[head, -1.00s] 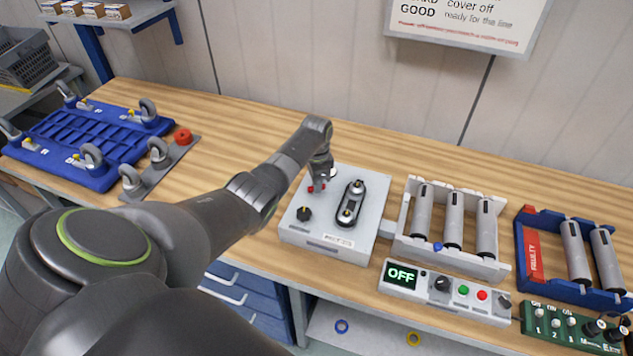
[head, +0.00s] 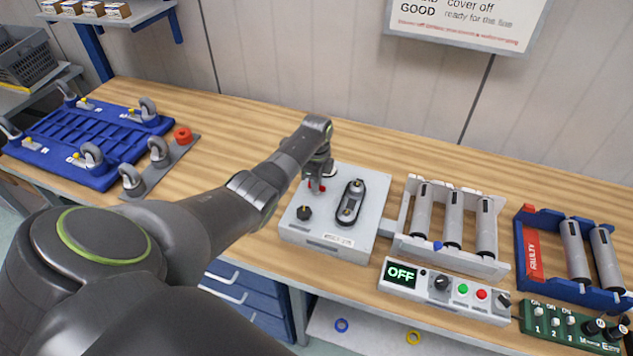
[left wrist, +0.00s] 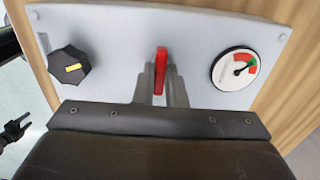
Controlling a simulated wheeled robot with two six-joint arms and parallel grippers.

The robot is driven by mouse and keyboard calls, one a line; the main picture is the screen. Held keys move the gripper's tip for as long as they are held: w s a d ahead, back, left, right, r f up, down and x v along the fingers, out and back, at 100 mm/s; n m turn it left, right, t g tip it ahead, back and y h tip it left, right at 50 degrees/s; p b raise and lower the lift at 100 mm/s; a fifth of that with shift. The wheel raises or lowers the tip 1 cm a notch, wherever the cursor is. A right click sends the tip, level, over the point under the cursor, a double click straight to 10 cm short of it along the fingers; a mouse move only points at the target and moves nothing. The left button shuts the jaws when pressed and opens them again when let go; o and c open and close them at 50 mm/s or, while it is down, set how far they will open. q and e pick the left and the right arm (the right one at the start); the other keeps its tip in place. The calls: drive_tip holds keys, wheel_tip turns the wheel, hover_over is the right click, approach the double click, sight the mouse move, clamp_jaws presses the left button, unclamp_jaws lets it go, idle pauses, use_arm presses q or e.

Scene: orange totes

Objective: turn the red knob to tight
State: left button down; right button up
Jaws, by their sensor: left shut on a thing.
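My left gripper (head: 318,182) is over the back left part of a light grey box on the bench. In the left wrist view its two fingers (left wrist: 161,88) are shut on the red knob (left wrist: 161,68), one on each side. The knob's red bar stands nearly straight up in that view. Only a bit of the red knob (head: 322,188) shows in the head view. A dark claw-like shape (left wrist: 16,130) at the lower left may be my right gripper.
The grey box (head: 325,241) also bears a black knob (head: 304,213) with a yellow mark and a black oval part (head: 350,203). A roller rack (head: 402,242) and a control box reading OFF (head: 420,289) stand to its right. A blue caster tray (head: 48,170) lies left.

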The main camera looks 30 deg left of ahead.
use_arm(q)
drive_tip(key=shift+r, duration=0.15)
drive_tip(key=c, duration=1.5)
unclamp_jaws()
drive_tip(key=shift+r, duration=0.45)
wheel_tip(320, 180, up, 16)
drive_tip(key=shift+r+b, duration=0.25)
drive_tip(key=shift+b, duration=0.35)
drive_tip(key=shift+f, duration=0.1)
